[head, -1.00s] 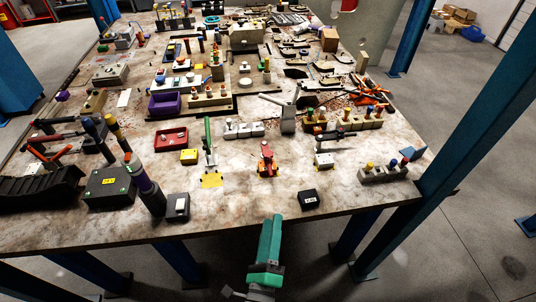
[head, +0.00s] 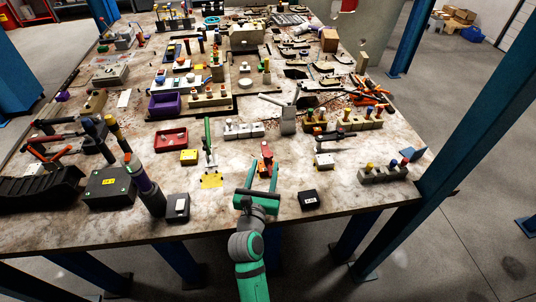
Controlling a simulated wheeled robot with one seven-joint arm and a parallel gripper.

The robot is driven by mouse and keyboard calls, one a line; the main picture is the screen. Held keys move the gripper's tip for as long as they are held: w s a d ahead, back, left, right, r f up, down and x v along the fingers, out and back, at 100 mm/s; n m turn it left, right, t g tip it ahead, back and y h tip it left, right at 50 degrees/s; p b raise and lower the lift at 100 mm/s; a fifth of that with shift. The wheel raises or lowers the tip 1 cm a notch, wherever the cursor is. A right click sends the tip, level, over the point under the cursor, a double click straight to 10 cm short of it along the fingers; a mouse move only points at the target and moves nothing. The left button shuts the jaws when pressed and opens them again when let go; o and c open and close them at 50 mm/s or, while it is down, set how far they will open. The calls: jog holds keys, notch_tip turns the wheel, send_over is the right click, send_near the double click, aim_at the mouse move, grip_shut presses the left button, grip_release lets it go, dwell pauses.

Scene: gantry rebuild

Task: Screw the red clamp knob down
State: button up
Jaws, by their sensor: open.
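The red clamp (head: 266,153) stands near the table's front edge, a little right of the picture's middle. Its upper part shows red; its lower part is partly hidden behind my gripper. The knob is too small to tell apart from the clamp's red body. My gripper (head: 264,167) reaches in over the front edge, with its green fingers apart. The fingertips lie to the left and right of the clamp in the picture. I cannot tell whether they touch it. Nothing shows held in the jaws.
A dark box (head: 178,207) is at the front left. Bare table lies between them.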

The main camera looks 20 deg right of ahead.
aim_at(267, 158)
jog(key=x, duration=0.6)
jog(key=shift+w+d, duration=0.15)
jog(key=shift+w, duration=0.15)
jog(key=c, duration=0.9)
